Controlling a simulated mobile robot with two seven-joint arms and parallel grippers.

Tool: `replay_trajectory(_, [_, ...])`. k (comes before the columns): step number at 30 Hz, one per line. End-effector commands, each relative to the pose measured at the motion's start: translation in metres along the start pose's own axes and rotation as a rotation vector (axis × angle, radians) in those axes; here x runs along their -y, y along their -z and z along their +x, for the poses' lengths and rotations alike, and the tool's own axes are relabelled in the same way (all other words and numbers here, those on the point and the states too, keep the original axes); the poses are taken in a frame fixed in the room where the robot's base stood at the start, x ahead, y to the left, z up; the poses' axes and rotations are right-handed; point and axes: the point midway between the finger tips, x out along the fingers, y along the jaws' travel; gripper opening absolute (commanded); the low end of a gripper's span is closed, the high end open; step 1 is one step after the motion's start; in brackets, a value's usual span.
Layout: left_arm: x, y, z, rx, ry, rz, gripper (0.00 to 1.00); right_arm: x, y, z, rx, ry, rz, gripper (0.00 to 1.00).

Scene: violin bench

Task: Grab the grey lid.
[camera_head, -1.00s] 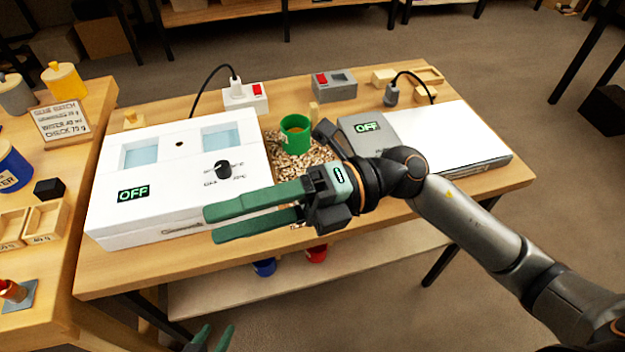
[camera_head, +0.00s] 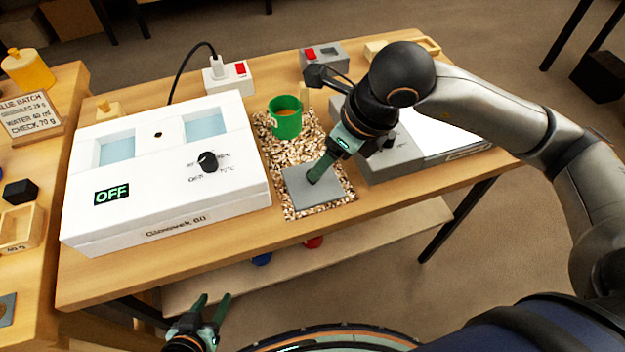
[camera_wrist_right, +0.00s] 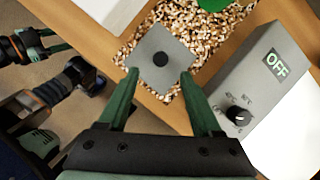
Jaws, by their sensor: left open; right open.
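The grey lid is a flat square plate (camera_head: 298,192) with a round black knob, which shows in the right wrist view (camera_wrist_right: 150,44). It lies on a bed of wood-coloured pellets between the two devices. My right gripper (camera_head: 316,178) points down over the lid and partly covers it; the knob is hidden in the head view. In the right wrist view the right gripper (camera_wrist_right: 160,74) is open, its fingertips apart on either side of the knob's line. Contact cannot be told. My left gripper (camera_head: 214,298) is open and empty in front of the table, low in the head view.
A white two-window device (camera_head: 230,180) stands left of the pellets (camera_head: 268,150). A grey-and-white device (camera_head: 392,160) stands close on the right. A green cup (camera_head: 286,122) stands behind the lid. A power strip (camera_head: 238,80) and a grey box (camera_head: 330,60) are at the back.

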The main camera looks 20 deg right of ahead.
Motion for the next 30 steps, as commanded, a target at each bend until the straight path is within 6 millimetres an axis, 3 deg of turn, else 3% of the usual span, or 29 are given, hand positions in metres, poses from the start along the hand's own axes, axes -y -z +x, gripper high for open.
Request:
replay_trajectory(15, [0.000, -0.004, -0.001, 0.002, 0.000, -0.001, 0.50, 0.001, -0.001, 0.058, -0.001, -0.003, -0.001, 0.66])
replay_trajectory(23, [0.001, -0.003, -0.001, 0.000, 0.002, -0.001, 0.50, 0.001, -0.001, 0.061, 0.001, -0.002, -0.002, 0.66])
replay_trajectory(30, [0.001, -0.001, 0.000, -0.002, 0.003, 0.000, 0.50, 0.001, -0.001, 0.061, 0.001, -0.002, -0.002, 0.41])
